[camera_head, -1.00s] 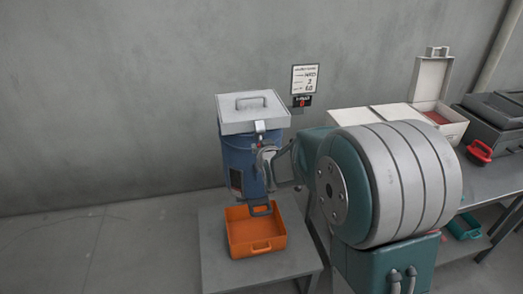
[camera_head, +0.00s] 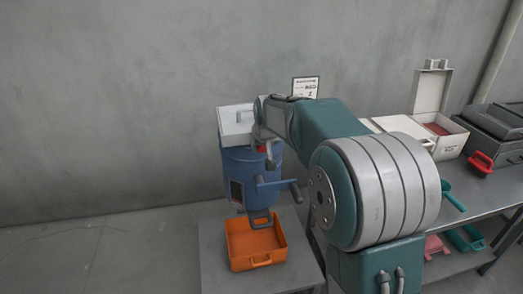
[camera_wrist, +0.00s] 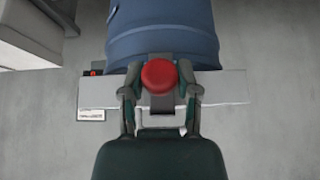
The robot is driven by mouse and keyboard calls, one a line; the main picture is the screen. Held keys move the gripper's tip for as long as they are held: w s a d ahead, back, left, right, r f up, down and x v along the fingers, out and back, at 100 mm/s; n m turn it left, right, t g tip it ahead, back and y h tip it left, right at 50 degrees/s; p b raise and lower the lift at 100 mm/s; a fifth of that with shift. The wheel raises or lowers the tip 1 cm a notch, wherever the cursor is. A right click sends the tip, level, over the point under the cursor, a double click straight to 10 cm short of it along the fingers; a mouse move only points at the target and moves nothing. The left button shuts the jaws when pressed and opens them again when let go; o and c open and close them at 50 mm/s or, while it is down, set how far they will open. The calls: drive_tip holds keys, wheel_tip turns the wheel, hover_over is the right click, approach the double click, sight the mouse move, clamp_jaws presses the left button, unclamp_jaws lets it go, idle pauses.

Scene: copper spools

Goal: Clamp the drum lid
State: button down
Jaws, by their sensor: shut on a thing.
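A red knob (camera_wrist: 159,77) sits at the lid's front, on a grey latch part. My gripper (camera_wrist: 160,92) is shut on the red knob, one finger on each side. In the head view my gripper (camera_head: 262,138) is at the lid's front right and hides most of the latch.
A crank (camera_head: 275,184) sticks out from the drum. An orange tray (camera_head: 254,245) sits on a grey stand (camera_head: 215,262) below. At right, a bench (camera_head: 485,182) holds an open white case (camera_head: 450,140) and a red-handled tool (camera_head: 480,162). A wall sign (camera_head: 305,88) is partly hidden by my arm.

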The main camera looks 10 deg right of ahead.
drive_tip(key=shift+w+r+g, duration=0.15)
drive_tip(key=shift+w+g, duration=0.05)
drive_tip(key=shift+g, duration=0.2)
drive_tip(key=shift+c, duration=1.7)
unclamp_jaws()
drive_tip(key=v, duration=1.1)
drive_tip(key=shift+s+r, duration=0.2)
drive_tip(key=shift+r, duration=0.1)
drive_tip(key=shift+a, duration=0.1)
